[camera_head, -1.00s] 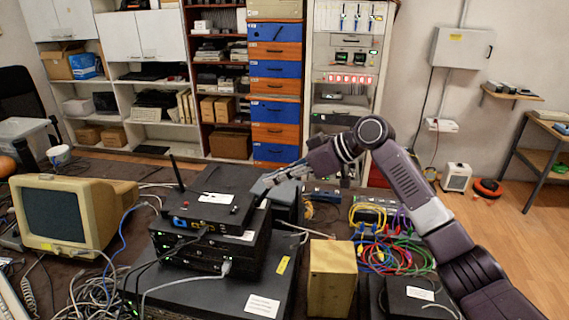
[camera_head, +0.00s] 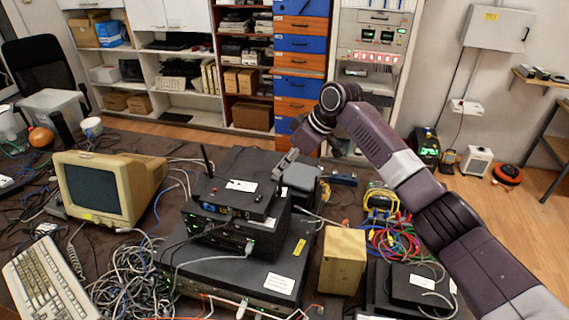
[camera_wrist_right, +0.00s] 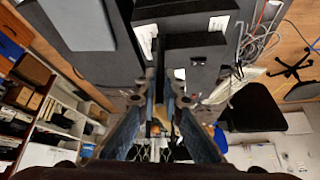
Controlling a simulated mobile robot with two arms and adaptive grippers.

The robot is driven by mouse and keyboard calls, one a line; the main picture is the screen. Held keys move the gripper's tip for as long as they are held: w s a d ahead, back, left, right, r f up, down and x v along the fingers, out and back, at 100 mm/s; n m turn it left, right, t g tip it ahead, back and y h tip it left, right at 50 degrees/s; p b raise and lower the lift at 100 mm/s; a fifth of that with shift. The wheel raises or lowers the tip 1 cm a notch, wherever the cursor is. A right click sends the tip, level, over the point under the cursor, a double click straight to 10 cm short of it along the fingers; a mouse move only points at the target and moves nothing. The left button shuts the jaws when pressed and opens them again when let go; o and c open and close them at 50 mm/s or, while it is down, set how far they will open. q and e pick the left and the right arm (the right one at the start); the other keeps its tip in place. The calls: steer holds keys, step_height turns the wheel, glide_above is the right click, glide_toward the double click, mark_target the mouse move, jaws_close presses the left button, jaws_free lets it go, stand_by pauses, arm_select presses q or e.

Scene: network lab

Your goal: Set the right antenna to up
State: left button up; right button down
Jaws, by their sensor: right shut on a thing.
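The black router (camera_head: 232,196) sits on top of a stack of dark network boxes. Its left antenna (camera_head: 207,160) stands up at the back left corner, leaning slightly left. My right gripper (camera_head: 284,167) comes down at the router's back right corner, its fingers shut on the right antenna. In the right wrist view the fingers (camera_wrist_right: 163,78) are close together, in front of the dark boxes. My left gripper is not in view.
A beige monitor (camera_head: 105,190) stands left of the stack, with a keyboard (camera_head: 45,285) and tangled cables in front. A wooden block (camera_head: 343,262) and coloured cables (camera_head: 390,235) lie to the right. A grey box (camera_head: 301,184) is close beside the gripper.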

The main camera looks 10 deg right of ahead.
steer(key=shift+s+f, duration=0.15)
steer(key=shift+f, duration=0.1)
steer(key=c, duration=2)
jaws_free()
steer(key=shift+a, duration=0.1)
steer(key=shift+c, duration=0.2)
steer(key=shift+r, duration=0.1)
steer(key=v, duration=1.1)
steer(key=shift+d+r, duration=0.2)
steer(key=shift+r, duration=0.15)
steer(key=shift+f, duration=0.1)
